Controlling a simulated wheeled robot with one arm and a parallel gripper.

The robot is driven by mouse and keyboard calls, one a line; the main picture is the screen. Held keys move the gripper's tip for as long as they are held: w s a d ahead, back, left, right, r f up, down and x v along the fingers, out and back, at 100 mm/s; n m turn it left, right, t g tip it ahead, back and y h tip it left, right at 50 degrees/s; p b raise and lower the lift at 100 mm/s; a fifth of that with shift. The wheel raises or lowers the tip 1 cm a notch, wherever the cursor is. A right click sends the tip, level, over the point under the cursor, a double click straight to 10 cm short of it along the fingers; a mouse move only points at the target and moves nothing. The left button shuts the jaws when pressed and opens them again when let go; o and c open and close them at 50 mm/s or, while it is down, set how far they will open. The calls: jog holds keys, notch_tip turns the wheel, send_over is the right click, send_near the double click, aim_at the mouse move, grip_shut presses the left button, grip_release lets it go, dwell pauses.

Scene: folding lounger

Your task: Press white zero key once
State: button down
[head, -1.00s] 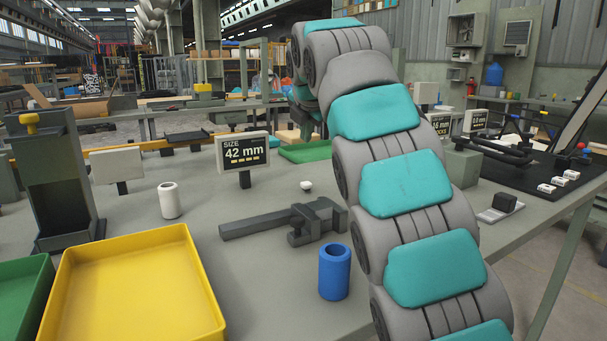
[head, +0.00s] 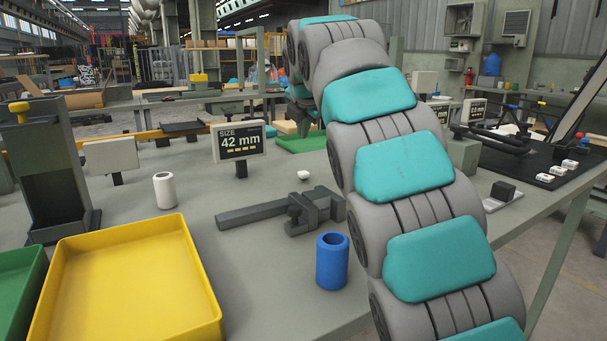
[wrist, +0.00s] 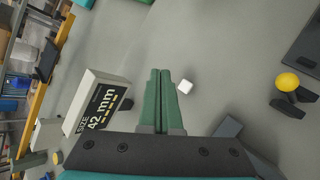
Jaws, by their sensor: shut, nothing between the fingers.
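A small white key-like block (head: 303,175) sits on the grey bench, behind the dark caliper-like tool (head: 285,210). In the wrist view the white block (wrist: 185,87) lies just right of my fingertips, apart from them. My gripper (wrist: 160,72) has its two green fingers together, with nothing between them. Any marking on the white block is too small to read. Several other small white blocks (head: 562,171) sit on a black panel at the right.
A "SIZE 42 mm" sign (head: 239,141) stands left of the white block. A blue cylinder (head: 332,262), a white cylinder (head: 165,190) and a yellow tray (head: 130,280) are nearer. A yellow ball-topped part (wrist: 287,82) shows in the wrist view.

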aim_at(303, 174)
notch_tip(303, 174, down, 7)
jog(key=b, duration=0.4)
dwell(1.9)
jog(key=shift+f+b, duration=0.35)
jog(key=shift+b, duration=0.2)
jog(key=shift+f+b, duration=0.4)
jog(key=shift+f, duration=0.05)
dwell(0.5)
jog(key=shift+r, duration=0.2)
jog(key=shift+r+p, duration=0.55)
jog(key=shift+r, duration=0.2)
jog(key=shift+r+p, duration=1.75)
jog(key=shift+r, duration=0.8)
